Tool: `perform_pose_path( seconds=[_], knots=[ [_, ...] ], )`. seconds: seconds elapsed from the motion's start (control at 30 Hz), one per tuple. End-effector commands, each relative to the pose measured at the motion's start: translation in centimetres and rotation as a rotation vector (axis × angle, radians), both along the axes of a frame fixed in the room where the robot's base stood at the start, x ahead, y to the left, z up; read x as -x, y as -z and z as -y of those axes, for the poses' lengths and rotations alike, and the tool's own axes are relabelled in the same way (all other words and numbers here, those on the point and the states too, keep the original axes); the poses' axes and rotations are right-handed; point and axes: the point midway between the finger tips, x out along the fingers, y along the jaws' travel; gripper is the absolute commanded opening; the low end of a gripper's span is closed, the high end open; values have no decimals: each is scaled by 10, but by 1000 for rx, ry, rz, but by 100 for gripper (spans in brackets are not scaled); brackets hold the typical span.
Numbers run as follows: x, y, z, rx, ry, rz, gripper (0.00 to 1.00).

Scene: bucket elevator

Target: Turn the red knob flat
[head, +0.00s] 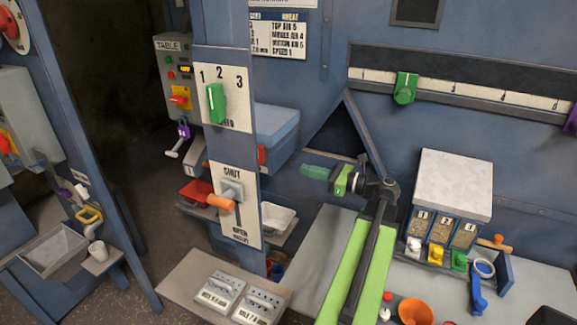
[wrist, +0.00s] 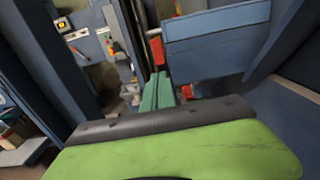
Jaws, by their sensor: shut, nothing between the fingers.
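Several red knobs or handles show in the head view. A red-orange knob on a yellow plate (head: 180,99) sits on the grey TABLE box (head: 172,75), left of the blue post. Another red knob (head: 8,24) sits on a round white dial at the top left edge. A third, on a yellow plate (head: 8,143), is partly cut off at the left edge. I cannot tell which one the task means. My gripper (head: 304,168) is shut and empty, right of the post and apart from all of them. Its teal fingers (wrist: 157,92) lie together in the wrist view.
The blue post carries a green knob (head: 216,103) marked 1 to 3 and an orange-handled lever (head: 222,200) on a SHUT/OPEN plate. A blue box (head: 276,130) stands behind the post. A shelf with two grey plates (head: 180,285) is in front.

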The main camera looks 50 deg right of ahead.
Motion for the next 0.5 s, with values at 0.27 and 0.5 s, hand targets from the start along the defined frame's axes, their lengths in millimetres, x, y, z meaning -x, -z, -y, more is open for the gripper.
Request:
perform_pose_path(
  seconds=[0.27, 0.5],
  knots=[
    [-62, 0, -18, 0, -10, 0, 0],
    [-107, 0, -30, 0, -10, 0, 0]
  ],
)
